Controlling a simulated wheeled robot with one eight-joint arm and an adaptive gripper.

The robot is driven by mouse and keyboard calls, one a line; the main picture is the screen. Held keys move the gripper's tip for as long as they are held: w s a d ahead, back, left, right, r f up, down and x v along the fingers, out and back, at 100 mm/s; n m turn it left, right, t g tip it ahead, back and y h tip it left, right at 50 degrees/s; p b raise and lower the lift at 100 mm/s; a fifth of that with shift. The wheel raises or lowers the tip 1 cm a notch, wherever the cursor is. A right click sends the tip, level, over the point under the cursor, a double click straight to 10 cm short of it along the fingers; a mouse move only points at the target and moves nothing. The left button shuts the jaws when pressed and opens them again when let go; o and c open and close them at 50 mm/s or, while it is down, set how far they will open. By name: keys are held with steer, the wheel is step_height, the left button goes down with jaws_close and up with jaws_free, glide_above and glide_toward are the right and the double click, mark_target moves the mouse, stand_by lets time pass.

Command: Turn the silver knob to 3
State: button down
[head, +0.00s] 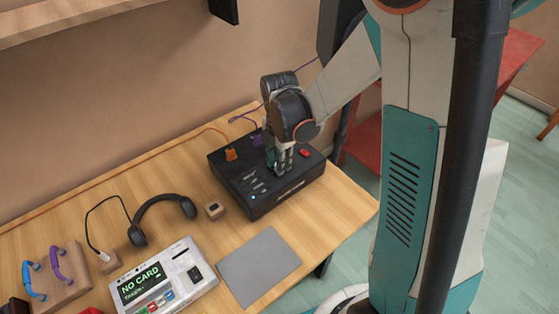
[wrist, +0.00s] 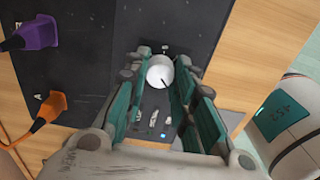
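The silver knob (wrist: 160,72) is round, with a dark pointer line that points down and slightly right in the wrist view. It sits on the black box (head: 232,178), whose dark top also fills much of the wrist view (wrist: 85,75). My gripper (wrist: 162,68) points down at the box with one finger on each side of the knob. The knob fills the gap between the fingertips. In the head view my gripper (head: 283,165) reaches the box top and hides the knob. The scale numbers around the knob are mostly hidden by the fingers.
An orange plug (wrist: 48,110) and a purple plug (wrist: 35,34) stand in the box beside my gripper. A red button (head: 304,153) is on the box's right part. Headphones (head: 160,205), a card reader (head: 160,280) and a grey mat (head: 258,266) lie on the table.

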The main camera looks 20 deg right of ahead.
stand_by(0.3)
steer(key=m, duration=0.7)
steer(key=shift+m+b, duration=0.3)
steer(key=shift+b, duration=0.1)
steer(key=m, duration=0.3)
steer(key=shift+m, duration=0.3)
steer(key=m, duration=0.3)
steer(key=shift+m, duration=0.3)
steer(key=m, duration=0.6)
steer(key=shift+b, duration=0.35)
steer(key=m, duration=0.5)
steer(key=shift+m, duration=0.4)
